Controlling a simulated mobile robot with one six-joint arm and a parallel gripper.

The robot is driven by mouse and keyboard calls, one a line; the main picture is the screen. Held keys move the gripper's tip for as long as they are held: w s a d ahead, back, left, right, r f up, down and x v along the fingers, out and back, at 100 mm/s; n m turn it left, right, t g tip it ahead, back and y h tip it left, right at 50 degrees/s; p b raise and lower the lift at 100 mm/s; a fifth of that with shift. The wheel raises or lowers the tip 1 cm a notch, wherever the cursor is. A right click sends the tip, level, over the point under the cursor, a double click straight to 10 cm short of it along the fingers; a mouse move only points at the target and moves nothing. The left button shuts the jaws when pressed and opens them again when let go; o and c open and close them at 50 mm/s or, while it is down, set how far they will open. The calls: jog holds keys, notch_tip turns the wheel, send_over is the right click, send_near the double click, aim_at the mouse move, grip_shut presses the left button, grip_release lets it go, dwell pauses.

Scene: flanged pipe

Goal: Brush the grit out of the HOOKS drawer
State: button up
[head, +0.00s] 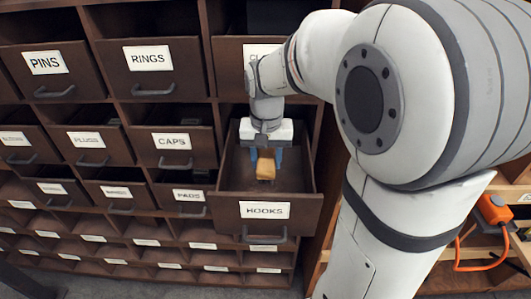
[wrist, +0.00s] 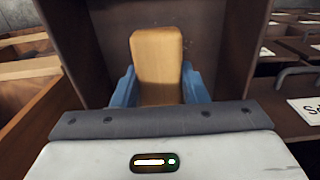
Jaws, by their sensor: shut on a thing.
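The HOOKS drawer (head: 265,211) is pulled out of the brown cabinet and its inside is open to view. My gripper (head: 265,160) points down into the drawer, with its blue fingers shut on a tan wooden block-like thing, which looks like the brush (head: 265,169). In the wrist view the brush (wrist: 158,62) stands between the two blue fingers of my gripper (wrist: 158,88). Its bristles are hidden, and I cannot tell whether it touches the drawer floor. No grit can be made out in either view.
The cabinet holds many labelled drawers, with RINGS (head: 152,67), CAPS (head: 173,145) and PADS (head: 187,196) to the left. The HOOKS drawer's side walls stand close around my gripper. An orange tool with a cord (head: 493,209) lies on a shelf at the right.

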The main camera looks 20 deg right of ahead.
jog(key=shift+f+b, duration=2.45)
jog(key=shift+f, duration=1.25)
jog(key=shift+f+b, duration=0.45)
jog(key=shift+f, duration=0.15)
